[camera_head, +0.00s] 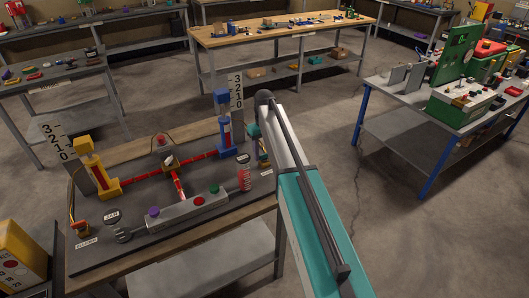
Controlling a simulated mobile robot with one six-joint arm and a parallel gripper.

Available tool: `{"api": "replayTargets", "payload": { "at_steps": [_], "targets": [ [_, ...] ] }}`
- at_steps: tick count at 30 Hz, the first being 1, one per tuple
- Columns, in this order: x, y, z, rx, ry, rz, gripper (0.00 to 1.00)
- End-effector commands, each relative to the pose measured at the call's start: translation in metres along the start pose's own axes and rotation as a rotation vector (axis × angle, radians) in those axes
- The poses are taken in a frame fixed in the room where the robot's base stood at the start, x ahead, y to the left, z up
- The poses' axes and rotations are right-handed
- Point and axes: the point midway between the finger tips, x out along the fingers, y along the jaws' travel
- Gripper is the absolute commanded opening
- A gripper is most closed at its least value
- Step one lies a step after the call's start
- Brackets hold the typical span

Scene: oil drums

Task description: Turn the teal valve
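The workbench (90,277) at the left carries a board with red pipes (196,156), a yellow cylinder unit (97,172) and a blue cylinder unit (222,125). No valve shows clearly as teal. A small green knob (214,190) sits on the grey block at the front of the board. A teal piece shows just left of my arm's end, beside the blue unit; I cannot tell whether it is a valve or part of my arm. My arm reaches in from the lower right to the board's right end. My gripper is not clearly visible, apparently hidden behind the arm.
A purple knob (153,211) and red button (199,201) sit on the grey block, with a red coil (244,178) to their right. A wooden-topped table (285,31) stands behind, and a blue-legged table (405,103) at right. Floor between them is open.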

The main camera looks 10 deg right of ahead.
Motion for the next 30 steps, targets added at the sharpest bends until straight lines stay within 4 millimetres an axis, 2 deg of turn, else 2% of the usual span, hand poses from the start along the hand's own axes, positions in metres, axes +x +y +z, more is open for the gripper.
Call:
{"api": "replayTargets", "payload": {
  "at_steps": [1,5,17,30],
  "targets": [
    [-0.0001,0.0002,0.0001,0.000,0.000,0.000,0.38],
    [-0.0002,0.0003,0.0001,0.000,0.000,0.000,0.17],
    [0.0006,0.0018,0.0006,-0.046,0.000,-0.001,0.17],
    [0.0019,0.0021,0.0003,-0.324,0.000,0.001,0.17]
  ]
}}
